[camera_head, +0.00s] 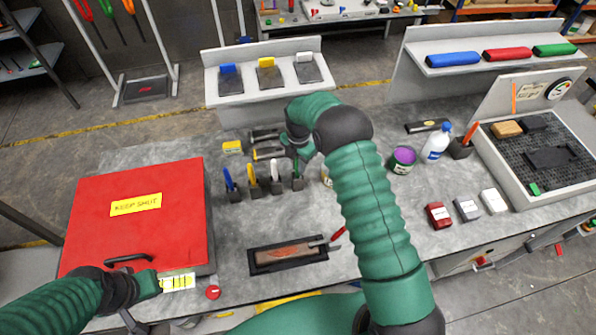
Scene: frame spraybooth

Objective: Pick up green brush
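The green brush (296,169) stands upright in the rightmost of a row of small dark holders on the grey workbench. My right gripper (262,144) reaches in above and behind this row and points left. Its two dark fingers are apart with nothing seen between them. The green brush is in front of the wrist, just right of the fingers, and it is not held. My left gripper (158,284) is low at the left, by the front of the red box; its fingers are too unclear to read.
Blue (229,180), yellow (251,176) and white (274,172) brushes stand left of the green one. The red box (140,215) fills the bench's left. A dark tray (288,254) lies in front.

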